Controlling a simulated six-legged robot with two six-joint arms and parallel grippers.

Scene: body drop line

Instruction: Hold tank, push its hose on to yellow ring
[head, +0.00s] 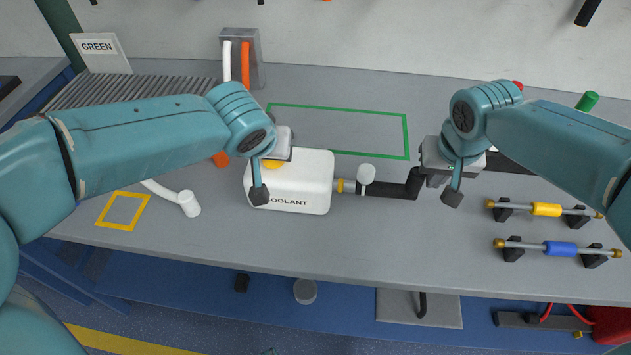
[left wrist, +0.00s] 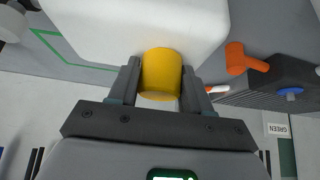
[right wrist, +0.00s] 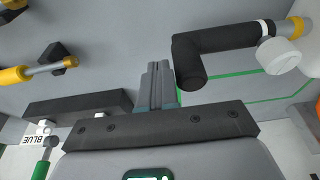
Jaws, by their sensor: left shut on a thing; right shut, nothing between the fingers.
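The white tank (head: 305,180), marked COOLANT, sits on the bench. My left gripper (head: 260,190) is shut on its yellow cap (left wrist: 160,75). A spout leaves the tank's right side with a yellow ring (head: 340,185) at its base. The black elbow hose (head: 390,189) is on the spout's outer end; a short grey stretch shows between it and the ring. A white knob (head: 366,174) stands on the hose near that end. My right gripper (head: 453,192) is shut and empty beside the hose's bent end (right wrist: 190,65); I cannot tell whether they touch.
A green outline (head: 409,135) lies behind the tank, and a yellow outline (head: 123,211) at the front left beside a white hose end (head: 189,204). Rods with a yellow sleeve (head: 546,209) and a blue sleeve (head: 561,248) stand at right. The front middle is clear.

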